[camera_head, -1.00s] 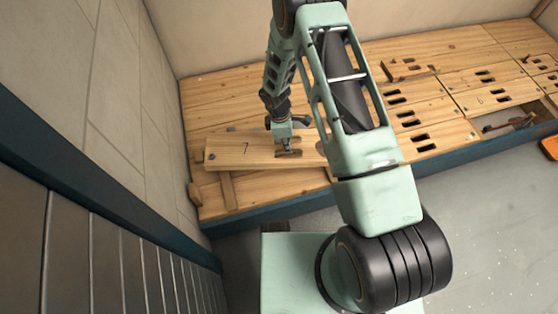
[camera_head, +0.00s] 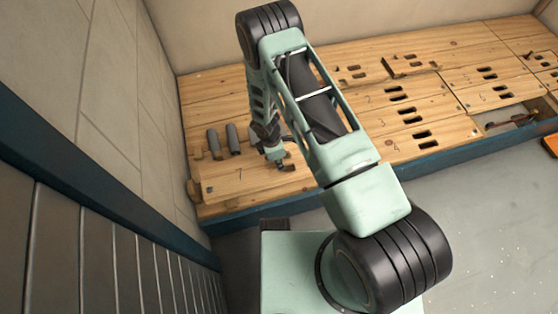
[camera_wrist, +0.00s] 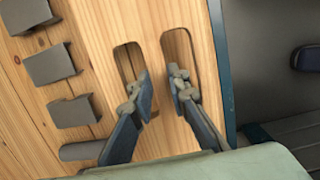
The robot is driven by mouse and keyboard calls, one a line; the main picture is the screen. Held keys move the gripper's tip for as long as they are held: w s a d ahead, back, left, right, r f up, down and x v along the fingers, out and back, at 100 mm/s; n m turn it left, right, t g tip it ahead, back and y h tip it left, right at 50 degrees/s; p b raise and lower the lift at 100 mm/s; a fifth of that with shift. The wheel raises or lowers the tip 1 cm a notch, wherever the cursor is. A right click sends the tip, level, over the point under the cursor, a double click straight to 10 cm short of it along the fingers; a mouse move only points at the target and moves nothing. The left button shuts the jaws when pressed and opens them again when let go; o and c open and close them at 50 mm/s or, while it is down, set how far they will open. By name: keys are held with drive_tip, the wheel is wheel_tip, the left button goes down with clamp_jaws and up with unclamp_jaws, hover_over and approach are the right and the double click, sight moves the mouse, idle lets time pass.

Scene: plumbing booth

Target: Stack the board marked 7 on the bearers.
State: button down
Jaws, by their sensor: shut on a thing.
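The board marked 7 (camera_head: 222,187) is a long pale wooden plank lying along the front left of the platform in the head view. Its number faces up. My gripper (camera_head: 287,166) is at its right part. In the wrist view, my gripper (camera_wrist: 165,88) reaches into the board's two slots and is shut on the strip of wood between them; the board (camera_wrist: 147,25) lies along the platform's blue edge. A short wooden block (camera_head: 194,191), perhaps a bearer, shows at the board's left end. Whether the board touches any bearers beneath it is hidden.
Several grey pieces (camera_head: 213,143) stand beside the board's back edge; they also show in the wrist view (camera_wrist: 50,65). Other numbered, slotted boards (camera_head: 408,113) cover the platform to the right. An opening (camera_head: 500,117) shows farther right. A wall borders the left.

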sight(274, 165)
drive_tip(key=shift+w+f+b, duration=0.1)
drive_tip(key=shift+f+b, duration=0.45)
drive_tip(key=shift+f, duration=0.55)
drive_tip(key=shift+b, duration=0.3)
drive_tip(key=shift+f+b, duration=0.35)
drive_tip(key=shift+f+b, duration=0.3)
drive_tip(key=shift+f+b, duration=1.1)
drive_tip(key=shift+b, duration=0.05)
idle(0.5)
drive_tip(key=c, duration=1.8)
unclamp_jaws()
drive_tip(key=shift+o, duration=0.2)
drive_tip(key=r, duration=0.4)
drive_tip(key=a+r, duration=0.1)
drive_tip(key=r, duration=0.7)
drive_tip(key=shift+s+a, duration=0.35)
drive_tip(key=shift+a, duration=0.05)
